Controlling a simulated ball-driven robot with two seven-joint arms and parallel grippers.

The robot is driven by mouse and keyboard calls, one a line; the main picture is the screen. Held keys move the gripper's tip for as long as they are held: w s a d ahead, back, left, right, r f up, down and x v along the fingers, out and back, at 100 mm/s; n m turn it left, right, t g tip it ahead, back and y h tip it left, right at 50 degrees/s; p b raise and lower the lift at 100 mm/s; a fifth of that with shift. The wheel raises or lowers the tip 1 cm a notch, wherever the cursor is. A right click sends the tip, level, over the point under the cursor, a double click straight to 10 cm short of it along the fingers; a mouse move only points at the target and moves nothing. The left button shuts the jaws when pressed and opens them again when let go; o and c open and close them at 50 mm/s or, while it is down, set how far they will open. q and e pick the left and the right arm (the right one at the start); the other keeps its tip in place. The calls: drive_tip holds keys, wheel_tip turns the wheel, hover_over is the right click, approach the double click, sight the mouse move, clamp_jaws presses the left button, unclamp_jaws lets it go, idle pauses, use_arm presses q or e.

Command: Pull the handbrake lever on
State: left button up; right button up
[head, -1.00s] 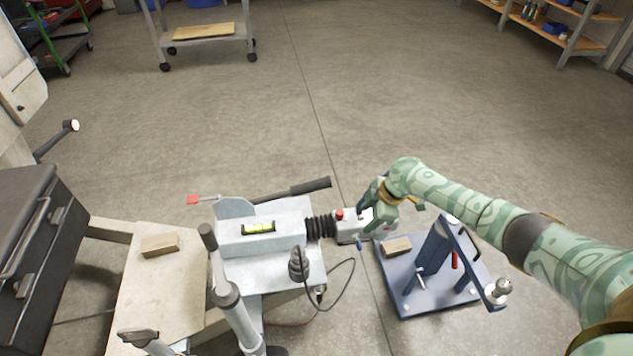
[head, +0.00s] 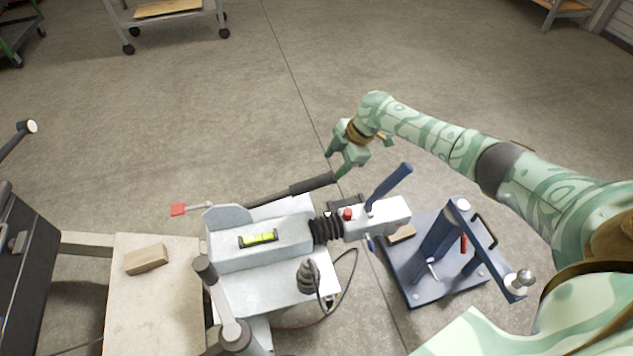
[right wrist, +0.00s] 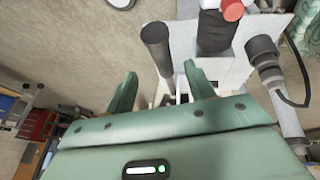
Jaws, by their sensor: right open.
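The handbrake lever (head: 290,192) is a dark bar with a black grip, lying low and pointing right above the grey trailer drawbar (head: 268,224). My right gripper (head: 340,164) is open just beyond the grip's right end. In the right wrist view, the black grip (right wrist: 158,45) stands ahead of the gap between my two green fingers (right wrist: 160,85). I see no clear contact. My left gripper is not in view.
Right of the lever is the coupling head (head: 378,218) with a raised blue handle (head: 390,186) and a red cap (head: 347,213). A blue stand (head: 437,275) is at the right. A spirit level (head: 258,239) lies on the drawbar.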

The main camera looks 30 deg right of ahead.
sight(323, 178)
drive_tip(key=b+x, duration=0.3)
drive_tip(key=x, duration=0.6)
drive_tip(key=shift+f+b, duration=0.2)
drive_tip(key=shift+b, duration=0.2)
drive_tip(key=shift+w+a+f, duration=0.1)
drive_tip(key=shift+w+f, duration=0.05)
drive_tip(key=shift+f, duration=0.05)
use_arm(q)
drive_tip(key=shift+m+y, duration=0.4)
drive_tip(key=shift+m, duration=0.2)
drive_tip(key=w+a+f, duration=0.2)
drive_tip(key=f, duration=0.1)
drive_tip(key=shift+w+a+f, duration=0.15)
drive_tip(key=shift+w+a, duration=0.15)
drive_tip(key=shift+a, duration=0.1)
use_arm(e)
drive_tip(key=shift+c, duration=0.3)
